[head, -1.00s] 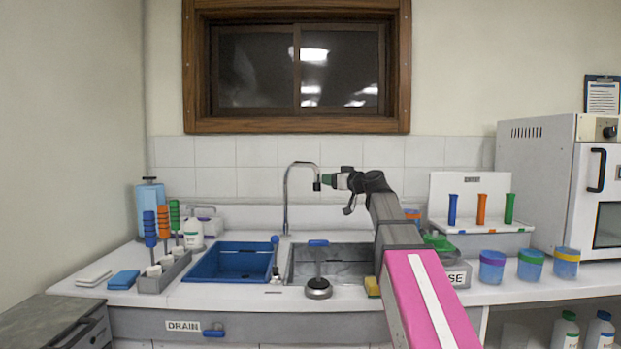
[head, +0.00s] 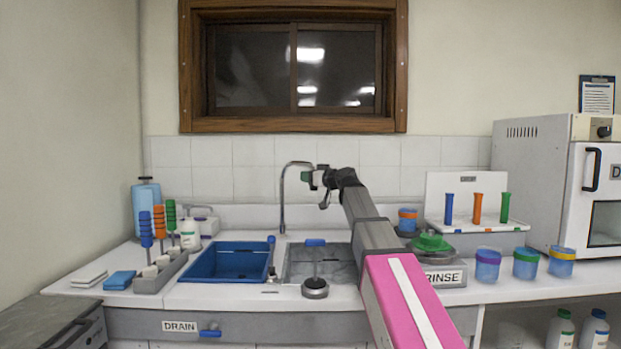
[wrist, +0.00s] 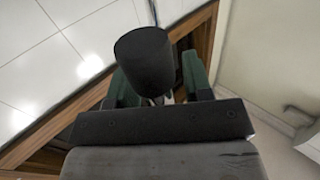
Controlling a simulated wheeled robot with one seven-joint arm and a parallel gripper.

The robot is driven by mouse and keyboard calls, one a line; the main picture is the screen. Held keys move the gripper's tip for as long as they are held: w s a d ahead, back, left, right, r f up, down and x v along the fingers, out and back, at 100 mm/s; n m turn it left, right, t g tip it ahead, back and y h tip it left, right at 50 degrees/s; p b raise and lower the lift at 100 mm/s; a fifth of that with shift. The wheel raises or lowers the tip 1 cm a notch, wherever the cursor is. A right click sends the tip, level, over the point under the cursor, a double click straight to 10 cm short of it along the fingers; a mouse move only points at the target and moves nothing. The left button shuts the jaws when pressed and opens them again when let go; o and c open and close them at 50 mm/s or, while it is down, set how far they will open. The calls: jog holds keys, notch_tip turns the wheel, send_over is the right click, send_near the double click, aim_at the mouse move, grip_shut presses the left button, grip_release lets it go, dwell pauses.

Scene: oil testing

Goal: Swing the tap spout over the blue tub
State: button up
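The tap spout (head: 283,205) is a thin grey pipe that rises behind the sinks and hooks over to the right. Its end is by my gripper (head: 309,177), to the right of the blue tub (head: 205,277). The tub is a rectangular basin set in the left of the counter. In the wrist view a dark rounded cylinder, seemingly the spout's nozzle (wrist: 146,60), is very close to the camera. The green fingers of my gripper (wrist: 158,85) stand apart on either side beyond it. Whether they touch the spout is hidden.
A brush rack (head: 150,283) stands left of the tub. A rinse station (head: 447,276) and several cups are on the right. The window (head: 293,65) is behind.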

grip_shut()
jog(key=shift+s+a, duration=0.1)
